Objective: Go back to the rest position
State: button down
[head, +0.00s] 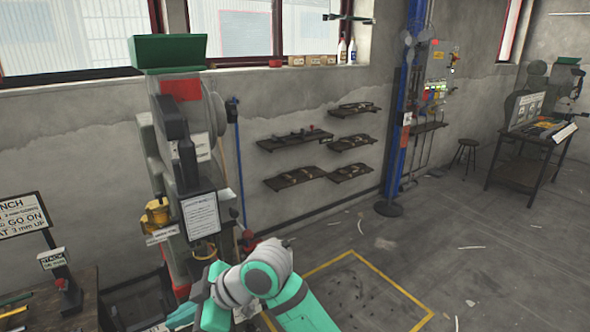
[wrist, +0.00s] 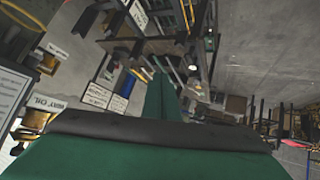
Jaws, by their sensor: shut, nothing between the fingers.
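My gripper (wrist: 160,92) shows in the wrist view as dark green fingers closed together, with nothing held between them. In the head view my teal and grey arm reaches in from the bottom centre. The gripper end (head: 184,316) is low at the bottom edge, partly cut off, in front of the base of a rivet press (head: 180,130). The press is tall and grey with a green top, a red block and a white sheet on its front. I cannot tell whether the gripper touches anything there.
A bench (head: 85,300) with signs stands at the left. Dark wall shelves (head: 295,137) hang behind the press. A blue post (head: 402,120), a stool (head: 466,152) and a table (head: 520,150) stand farther right. The floor inside and beyond the yellow outline (head: 400,285) is mostly clear, with scraps.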

jog(key=w+a+f+m+t+y, duration=0.1)
jog(key=w+a+m+t+y, duration=0.2)
jog(key=a+m+t+y, duration=0.3)
jog(key=d+f+m+t+h, duration=0.2)
jog(key=d+f+m+t, duration=0.25)
jog(key=m, duration=0.25)
jog(key=s+d+f+m+t+h, duration=0.5)
jog(key=s+d+f+m+h, duration=0.45)
jog(key=d+f, duration=0.35)
jog(key=s+d+f+h, duration=0.1)
jog(key=s+d, duration=0.3)
jog(key=s, duration=0.4)
jog(key=s+d+f+n+h, duration=0.1)
jog(key=s+d, duration=0.3)
jog(key=s, duration=0.5)
jog(key=s+d+f+n+h, duration=0.1)
jog(key=s+d, duration=0.3)
jog(key=s, duration=0.5)
jog(key=shift+d+f+g+h, duration=0.3)
jog(key=shift+g+h, duration=0.15)
jog(key=shift+h, duration=0.3)
jog(key=shift+n, duration=0.25)
